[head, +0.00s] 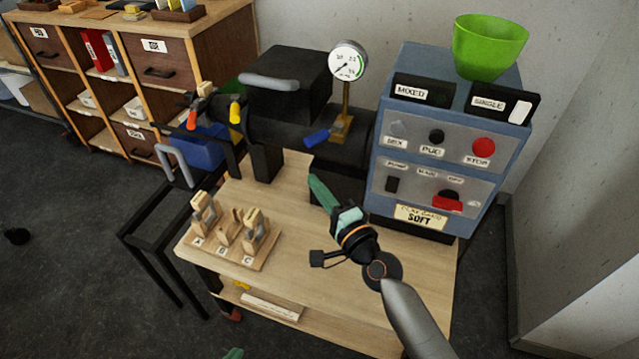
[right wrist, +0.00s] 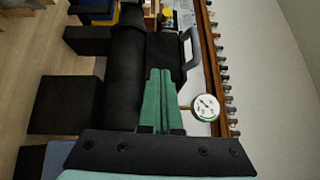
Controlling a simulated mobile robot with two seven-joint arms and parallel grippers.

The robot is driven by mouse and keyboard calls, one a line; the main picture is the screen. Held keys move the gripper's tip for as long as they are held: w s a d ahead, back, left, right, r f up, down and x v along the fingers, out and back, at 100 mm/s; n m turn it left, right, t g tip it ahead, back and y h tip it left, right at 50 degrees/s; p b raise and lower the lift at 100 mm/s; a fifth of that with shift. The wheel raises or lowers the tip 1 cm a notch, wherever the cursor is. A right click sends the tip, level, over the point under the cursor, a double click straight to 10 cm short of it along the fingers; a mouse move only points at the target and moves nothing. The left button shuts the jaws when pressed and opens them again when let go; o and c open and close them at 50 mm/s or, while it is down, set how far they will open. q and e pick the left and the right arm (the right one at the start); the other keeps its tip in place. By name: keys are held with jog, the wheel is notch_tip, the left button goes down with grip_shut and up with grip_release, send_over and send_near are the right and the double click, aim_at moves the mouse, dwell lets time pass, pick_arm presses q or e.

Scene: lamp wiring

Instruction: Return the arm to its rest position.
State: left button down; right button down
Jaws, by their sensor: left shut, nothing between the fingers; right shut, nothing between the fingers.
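My right gripper (head: 322,193) has green fingers and is over the wooden bench, in front of the black machine and left of the blue control box. Its grey forearm comes in from the lower right of the head view. In the right wrist view the fingers of my right gripper (right wrist: 160,100) lie together, shut, with nothing between them. Of my left gripper (head: 233,353) only a green tip shows at the bottom edge of the head view. It is shut and empty, low and in front of the bench. The rest of the left arm is out of view.
A blue control box (head: 447,140) with a green bowl (head: 488,45) on top stands at the right. A gauge (head: 348,62) rises by the black machine (head: 290,90). A wooden rack (head: 228,238) sits on the bench (head: 330,285) at front left. The bench's front middle is clear.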

jog(key=shift+w+f, duration=0.1)
dwell(0.4)
jog(key=s+d+f+n+g+h, duration=0.3)
jog(key=s+d+f+n, duration=0.4)
jog(key=s+f, duration=0.4)
jog(key=s+d+f+n+g+h, duration=0.3)
jog(key=s+d+f+n, duration=0.5)
jog(key=s+f, duration=0.3)
jog(key=s, duration=0.4)
jog(key=shift+d+f+g+h, duration=0.3)
jog(key=shift+f+g, duration=0.05)
jog(key=shift+g, duration=0.05)
